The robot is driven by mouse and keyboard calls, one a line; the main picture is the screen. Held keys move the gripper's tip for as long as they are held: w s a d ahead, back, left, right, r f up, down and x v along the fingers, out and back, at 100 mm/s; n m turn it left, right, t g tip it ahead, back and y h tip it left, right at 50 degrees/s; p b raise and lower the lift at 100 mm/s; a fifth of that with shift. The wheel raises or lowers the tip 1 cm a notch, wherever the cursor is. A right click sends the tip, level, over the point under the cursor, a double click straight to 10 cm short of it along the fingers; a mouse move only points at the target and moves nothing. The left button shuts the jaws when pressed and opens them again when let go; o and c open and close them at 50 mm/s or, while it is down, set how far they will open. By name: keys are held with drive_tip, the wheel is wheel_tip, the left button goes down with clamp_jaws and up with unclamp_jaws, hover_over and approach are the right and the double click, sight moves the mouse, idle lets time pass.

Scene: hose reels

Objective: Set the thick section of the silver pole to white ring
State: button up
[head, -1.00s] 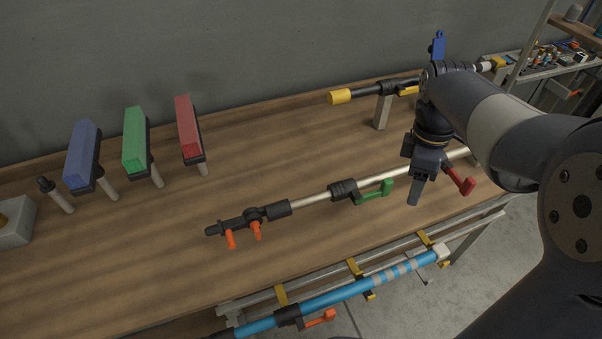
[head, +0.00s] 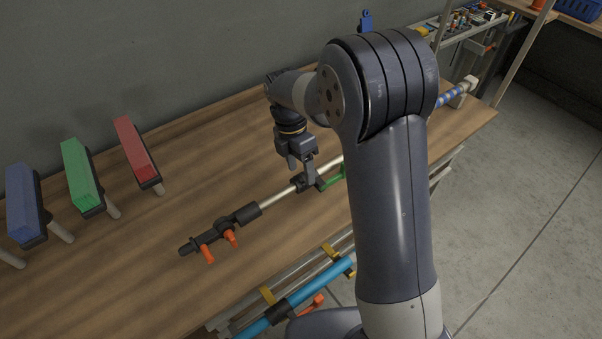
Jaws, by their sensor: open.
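The silver pole (head: 275,197) lies slantwise on the wooden bench. Its near-left end has a black fitting with orange levers (head: 230,238). A black clamp with a green lever (head: 333,179) sits midway along it. Beyond my arm, a blue-and-white striped section (head: 450,96) with a pale end lies in line with the pole; the join is hidden. My gripper (head: 301,170) is open, pointing down at the black clamp, one finger overlapping it in the picture. I cannot tell whether it touches. I cannot make out a single white ring.
Blue, green and red blocks on handles (head: 82,174) stand at the left. A blue pole (head: 310,284) rests in yellow hooks below the bench's front edge. A shelf with small items (head: 465,30) is behind right.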

drive_tip(key=shift+x, duration=1.35)
drive_tip(key=shift+c, duration=0.3)
clamp_jaws()
drive_tip(key=shift+w+d, duration=0.3)
drive_tip(key=shift+d, duration=0.1)
drive_tip(key=shift+o, duration=0.3)
unclamp_jaws()
drive_tip(key=shift+r, duration=0.15)
drive_tip(key=v, duration=1)
drive_tip(key=shift+r+b, duration=0.25)
drive_tip(key=shift+b, duration=0.05)
